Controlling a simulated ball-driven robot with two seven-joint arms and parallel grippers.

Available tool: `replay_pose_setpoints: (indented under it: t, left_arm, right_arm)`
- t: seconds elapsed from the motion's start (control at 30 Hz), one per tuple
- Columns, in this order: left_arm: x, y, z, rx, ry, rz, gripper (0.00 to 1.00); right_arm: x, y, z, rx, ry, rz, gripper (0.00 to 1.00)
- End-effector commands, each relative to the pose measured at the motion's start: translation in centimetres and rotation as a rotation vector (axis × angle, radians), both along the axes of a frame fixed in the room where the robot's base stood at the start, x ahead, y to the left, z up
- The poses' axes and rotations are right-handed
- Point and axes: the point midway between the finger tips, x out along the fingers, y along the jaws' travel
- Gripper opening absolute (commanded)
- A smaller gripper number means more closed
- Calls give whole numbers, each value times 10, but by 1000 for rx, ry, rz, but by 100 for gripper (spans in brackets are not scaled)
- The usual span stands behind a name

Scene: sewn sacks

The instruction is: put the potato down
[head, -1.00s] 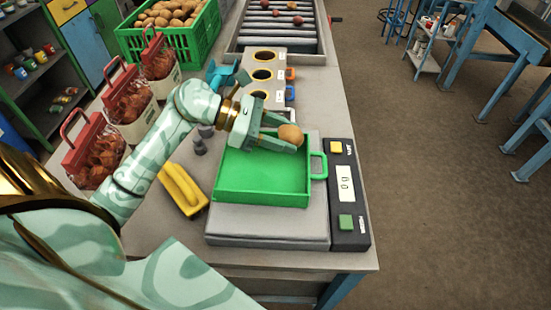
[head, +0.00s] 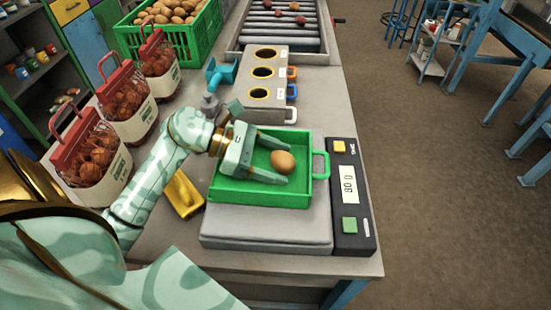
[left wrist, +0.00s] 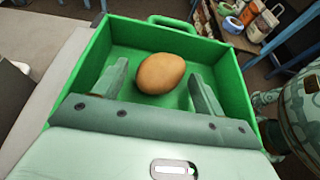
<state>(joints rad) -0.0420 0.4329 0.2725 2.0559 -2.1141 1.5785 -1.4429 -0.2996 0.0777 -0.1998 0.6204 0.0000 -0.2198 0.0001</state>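A brown potato (head: 283,161) lies in the green tray (head: 222,190), which sits on the grey scale (head: 265,229). My left gripper (head: 288,166) is open and low over the tray, its two fingers on either side of the potato. In the left wrist view the potato (left wrist: 161,73) rests on the tray floor with a gap to each finger. My right gripper is not in view.
A block with several round holes (head: 265,55) stands behind the tray. Several filled net bags (head: 137,103) stand at the left. A yellow tool (head: 183,194) lies left of the scale. A green crate of potatoes (head: 165,42) and a roller conveyor (head: 287,29) are at the back.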

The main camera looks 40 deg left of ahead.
Motion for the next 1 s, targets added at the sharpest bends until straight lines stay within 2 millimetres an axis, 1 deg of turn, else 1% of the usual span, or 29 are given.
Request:
replay_pose_setpoints:
  t: [0.23,0.3,0.37,0.6,0.7,0.8,1.0]
  left_arm:
    - [0,0,1,-1,0,0,70]
    - [0,0,6,-1,-2,1,70]
    - [-3,7,6,3,0,1,70]
    - [-24,42,23,4,2,1,70]
    - [-30,53,28,2,3,2,70]
    - [-33,59,31,2,0,1,70]
    - [-34,61,32,-1,0,0,70]
  right_arm:
    - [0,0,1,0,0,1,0]
    - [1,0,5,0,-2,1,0]
    - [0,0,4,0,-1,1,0]
    - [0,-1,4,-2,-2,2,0]
    - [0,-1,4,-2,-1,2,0]
    - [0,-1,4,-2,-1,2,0]
    - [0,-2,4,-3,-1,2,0]
